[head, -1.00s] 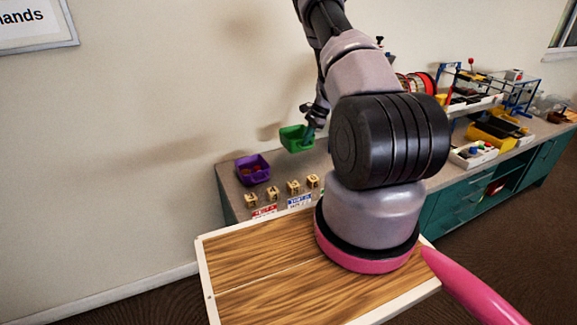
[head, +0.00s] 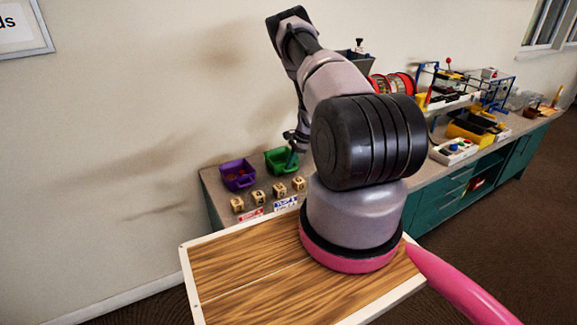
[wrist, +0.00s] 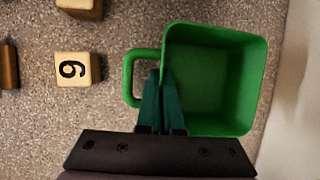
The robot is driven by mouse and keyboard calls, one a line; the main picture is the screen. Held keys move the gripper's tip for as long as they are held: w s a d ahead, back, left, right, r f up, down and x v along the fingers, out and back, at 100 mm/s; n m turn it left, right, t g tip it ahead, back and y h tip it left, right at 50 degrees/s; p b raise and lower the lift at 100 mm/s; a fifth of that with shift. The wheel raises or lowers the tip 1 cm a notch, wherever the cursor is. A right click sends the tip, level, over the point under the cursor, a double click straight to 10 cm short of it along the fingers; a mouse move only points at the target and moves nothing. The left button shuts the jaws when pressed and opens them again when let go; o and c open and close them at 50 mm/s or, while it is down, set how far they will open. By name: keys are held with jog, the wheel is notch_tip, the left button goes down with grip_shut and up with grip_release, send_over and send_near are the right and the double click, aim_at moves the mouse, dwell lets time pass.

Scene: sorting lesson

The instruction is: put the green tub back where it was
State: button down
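The green tub (head: 283,161) is upright at counter height in the head view, to the right of the purple tub (head: 238,175). In the wrist view the green tub (wrist: 215,80) shows from above, empty, with its loop handle (wrist: 128,80) on the left. My gripper (wrist: 162,88) has its teal fingers close together at the tub's left wall, by the near end of the handle, and looks shut on it. My gripper (head: 292,158) also shows at the tub in the head view. The tub seems to rest on the counter; its underside is hidden.
Several numbered wooden blocks (head: 258,197) stand in a row in front of the tubs, with a red label and a blue label (head: 286,204) before them. The wall is close behind. Yellow bins (head: 470,130) and other apparatus stand farther right on the counter.

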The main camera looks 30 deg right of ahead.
jog(key=c, duration=1.1)
grip_release()
jog(key=shift+f, duration=0.1)
